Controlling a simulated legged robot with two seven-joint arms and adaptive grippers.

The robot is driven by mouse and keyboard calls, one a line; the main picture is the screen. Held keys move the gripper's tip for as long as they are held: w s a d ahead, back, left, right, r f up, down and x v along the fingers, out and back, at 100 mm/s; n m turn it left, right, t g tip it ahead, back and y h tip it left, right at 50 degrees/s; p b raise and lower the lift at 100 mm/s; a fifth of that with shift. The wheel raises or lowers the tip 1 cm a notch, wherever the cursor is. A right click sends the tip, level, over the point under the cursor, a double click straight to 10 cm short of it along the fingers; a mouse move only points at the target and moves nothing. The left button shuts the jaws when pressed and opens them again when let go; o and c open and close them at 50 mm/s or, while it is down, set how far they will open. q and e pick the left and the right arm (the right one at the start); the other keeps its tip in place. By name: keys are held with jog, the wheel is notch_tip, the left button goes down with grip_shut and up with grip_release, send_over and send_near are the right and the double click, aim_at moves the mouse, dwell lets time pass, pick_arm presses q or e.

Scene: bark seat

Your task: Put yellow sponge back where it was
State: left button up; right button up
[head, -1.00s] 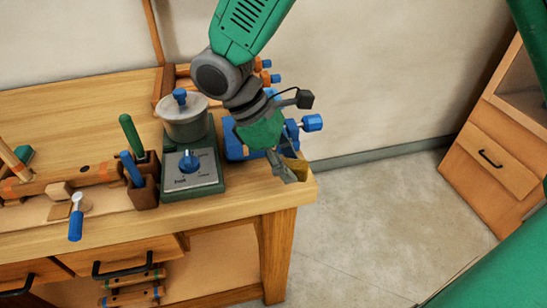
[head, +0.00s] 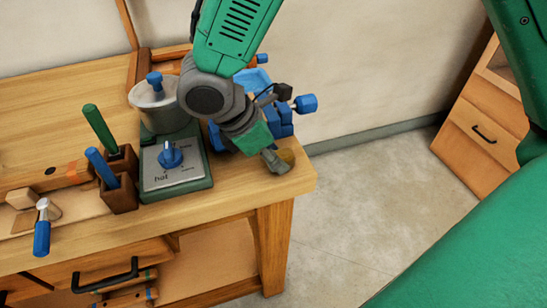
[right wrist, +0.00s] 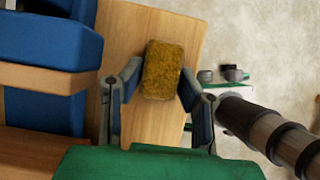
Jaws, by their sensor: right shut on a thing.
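The yellow sponge (head: 287,156) is at the right end of the wooden workbench, partly hidden by my right gripper in the head view. In the right wrist view the sponge (right wrist: 161,68) is a rough mustard block between the two fingers, above or on the bench top; I cannot tell if it touches the wood. My right gripper (head: 276,161) is shut on the sponge, and its fingers also show in the right wrist view (right wrist: 157,88). My left gripper is out of view.
A blue vise (head: 281,118) stands just behind my right gripper. A green-based scale or hotplate (head: 174,170) with a grey lidded pot (head: 160,105) is to the left. Tool holders (head: 119,180) stand farther left. The bench's right edge is close, with open floor beyond.

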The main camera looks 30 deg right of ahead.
jog(key=shift+d+f, duration=0.1)
jog(key=shift+d, duration=0.15)
jog(key=o, duration=1)
jog(key=shift+a, duration=0.55)
jog(key=shift+w+r, duration=0.15)
jog(key=shift+r, duration=0.3)
jog(key=p+v, duration=0.2)
jog(key=v, duration=0.9)
jog(key=shift+a+r+p, duration=0.1)
jog(key=shift+r+p, duration=0.05)
jog(key=shift+p, duration=0.15)
jog(key=shift+d, duration=0.25)
